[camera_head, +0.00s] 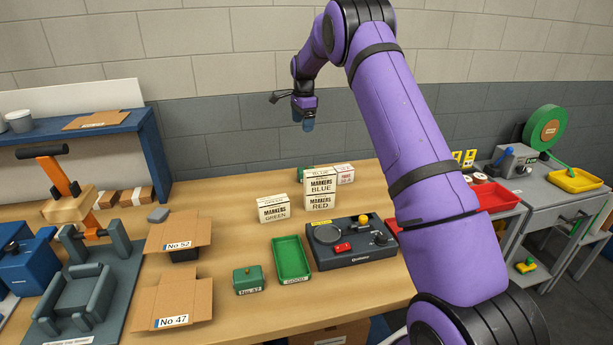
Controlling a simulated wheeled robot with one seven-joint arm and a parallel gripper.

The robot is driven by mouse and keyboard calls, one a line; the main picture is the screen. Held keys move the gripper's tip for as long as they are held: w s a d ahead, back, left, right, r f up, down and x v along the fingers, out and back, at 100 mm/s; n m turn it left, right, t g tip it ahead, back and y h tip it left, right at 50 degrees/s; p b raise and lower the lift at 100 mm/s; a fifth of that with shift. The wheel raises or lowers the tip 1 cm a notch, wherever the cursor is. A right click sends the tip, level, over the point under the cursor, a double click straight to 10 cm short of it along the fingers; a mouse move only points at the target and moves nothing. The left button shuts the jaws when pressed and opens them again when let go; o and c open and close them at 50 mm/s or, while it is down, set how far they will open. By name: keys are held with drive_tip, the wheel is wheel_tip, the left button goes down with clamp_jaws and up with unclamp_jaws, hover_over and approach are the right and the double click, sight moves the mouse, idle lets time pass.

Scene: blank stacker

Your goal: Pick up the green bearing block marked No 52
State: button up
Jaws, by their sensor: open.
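An open carton (178,232) bears the label No 52, and a second open carton (186,299) bears No 47. My gripper (308,125) is high above the back of the table, in front of the wall, open and empty, far from the blocks.
Stacked marker boxes (319,187) and another marker box (273,208) stand behind the green tray (291,259) and a dark device (352,243). A grey fixture (85,290) and blue shelf (152,150) are at left. Wood between cartons and tray is partly clear.

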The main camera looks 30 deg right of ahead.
sight(307, 168)
drive_tip(key=w+d+f+m, duration=0.1)
drive_tip(key=f, duration=0.3)
drive_tip(key=w+d+f+m, duration=0.1)
drive_tip(key=f, duration=0.3)
drive_tip(key=w+d+f+m, duration=0.1)
drive_tip(key=w+d+f, duration=0.1)
drive_tip(key=f, duration=0.2)
drive_tip(key=shift+w+f+g, duration=0.1)
drive_tip(key=shift+f+g, duration=0.2)
drive_tip(key=shift+g, duration=0.1)
wheel_tip(307, 168, down, 5)
drive_tip(key=f, duration=0.5)
drive_tip(key=shift+s+a+f, duration=0.2)
drive_tip(key=shift+s+f, duration=0.05)
drive_tip(key=shift+f, duration=0.05)
drive_tip(key=c, duration=1.3)
drive_tip(key=shift+r, duration=0.1)
drive_tip(key=shift+c, duration=0.6)
drive_tip(key=shift+r, duration=0.1)
